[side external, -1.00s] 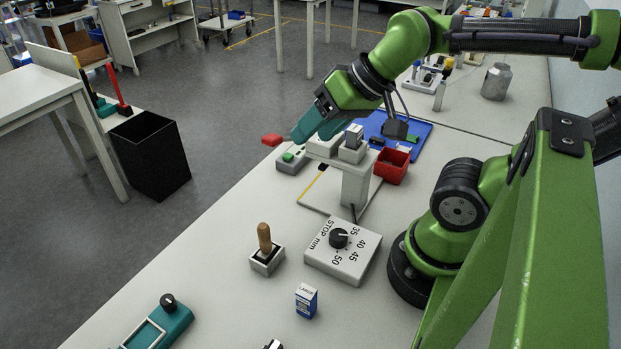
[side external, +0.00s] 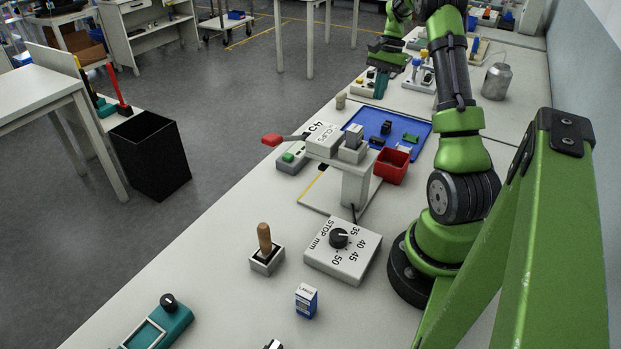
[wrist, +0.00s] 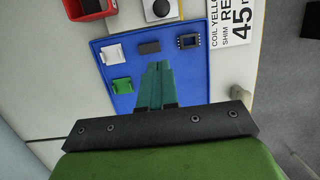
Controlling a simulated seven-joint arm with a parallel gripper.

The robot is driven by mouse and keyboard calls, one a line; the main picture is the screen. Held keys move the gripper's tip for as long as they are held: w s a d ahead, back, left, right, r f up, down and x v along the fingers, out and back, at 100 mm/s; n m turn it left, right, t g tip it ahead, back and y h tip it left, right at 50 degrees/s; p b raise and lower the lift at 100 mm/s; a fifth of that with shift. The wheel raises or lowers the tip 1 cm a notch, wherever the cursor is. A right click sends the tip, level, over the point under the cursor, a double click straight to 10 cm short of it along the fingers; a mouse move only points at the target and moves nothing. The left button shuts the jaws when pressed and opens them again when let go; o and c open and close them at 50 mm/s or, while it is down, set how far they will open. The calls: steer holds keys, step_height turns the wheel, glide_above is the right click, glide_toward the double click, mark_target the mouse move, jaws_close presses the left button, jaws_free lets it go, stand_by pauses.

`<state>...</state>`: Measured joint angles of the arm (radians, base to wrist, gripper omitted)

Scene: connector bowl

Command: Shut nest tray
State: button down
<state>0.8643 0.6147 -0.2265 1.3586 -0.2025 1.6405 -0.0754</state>
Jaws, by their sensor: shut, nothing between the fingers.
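My gripper (side external: 380,90) is over the far part of the bench in the side view, beyond the blue tray (side external: 416,123). In the wrist view, the teal fingers (wrist: 158,67) are together and empty, and the blue tray (wrist: 202,82) lies below them. The tray holds a white part (wrist: 113,54), a green part (wrist: 122,85), a dark block (wrist: 149,47) and a dark square socket (wrist: 187,42). No part is clearly marked as the nest tray, so I cannot tell which thing it is or whether it is open.
A grey stand (side external: 355,185) and red bin (side external: 391,166) are near the blue tray. A red-ended lever (side external: 272,140) juts out at the bench edge. A tan cylinder (side external: 341,100) stands left of the tray. A metal canister (side external: 496,81) is at the right.

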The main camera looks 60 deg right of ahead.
steer(key=shift+m+y, duration=0.7)
steer(key=shift+m, duration=0.2)
steer(key=f, duration=0.8)
steer(key=shift+w+a+f, duration=0.15)
steer(key=shift+w+f, duration=0.05)
steer(key=shift+f, duration=0.1)
steer(key=shift+w+a, duration=0.25)
steer(key=shift+a, duration=0.95)
steer(key=shift+w+a, duration=0.1)
steer(key=shift+a, duration=0.65)
steer(key=shift+a, duration=0.4)
steer(key=a, duration=1.4)
steer(key=shift+a+f, duration=0.1)
